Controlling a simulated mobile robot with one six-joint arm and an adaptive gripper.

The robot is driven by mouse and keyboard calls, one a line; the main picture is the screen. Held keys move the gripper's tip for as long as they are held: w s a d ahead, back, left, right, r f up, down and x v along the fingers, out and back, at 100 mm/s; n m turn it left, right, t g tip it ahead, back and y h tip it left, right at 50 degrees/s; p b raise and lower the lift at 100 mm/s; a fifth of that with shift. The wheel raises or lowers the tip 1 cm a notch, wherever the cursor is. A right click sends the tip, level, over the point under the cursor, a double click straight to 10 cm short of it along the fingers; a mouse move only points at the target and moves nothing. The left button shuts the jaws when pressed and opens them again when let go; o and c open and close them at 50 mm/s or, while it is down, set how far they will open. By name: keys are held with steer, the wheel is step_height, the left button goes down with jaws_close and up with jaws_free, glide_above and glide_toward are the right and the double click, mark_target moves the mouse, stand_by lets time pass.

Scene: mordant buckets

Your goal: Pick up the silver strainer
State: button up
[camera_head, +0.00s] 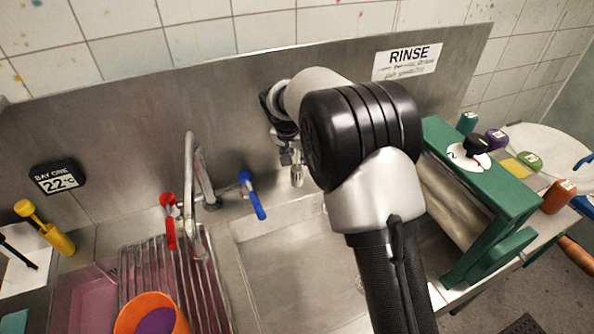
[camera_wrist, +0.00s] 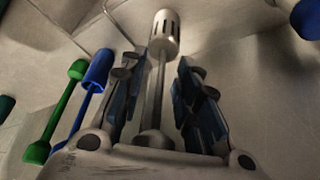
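The silver strainer (camera_wrist: 164,33) shows in the wrist view as a pale slotted cylinder on a thin metal rod. Its rod runs down between the two fingers of my gripper (camera_wrist: 157,68), towards the palm. The fingers stand apart, one on each side of the rod, with a visible gap to it. In the head view, a pale cylinder that looks like the strainer's slotted end (camera_head: 297,176) shows just below my gripper (camera_head: 288,152), in front of the steel back wall. My arm hides most of the gripper and the rest of the strainer there.
A blue tool (camera_wrist: 95,76) and a green tool (camera_wrist: 62,110) are left of my gripper. In the head view, blue (camera_head: 252,194) and red (camera_head: 169,220) levers flank the faucet (camera_head: 190,180). A green wringer (camera_head: 484,194) stands right; an orange bucket (camera_head: 151,314) stands front left.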

steer(key=shift+w+f, duration=0.1)
steer(key=shift+f, duration=0.2)
steer(key=shift+r, duration=0.1)
jaws_close()
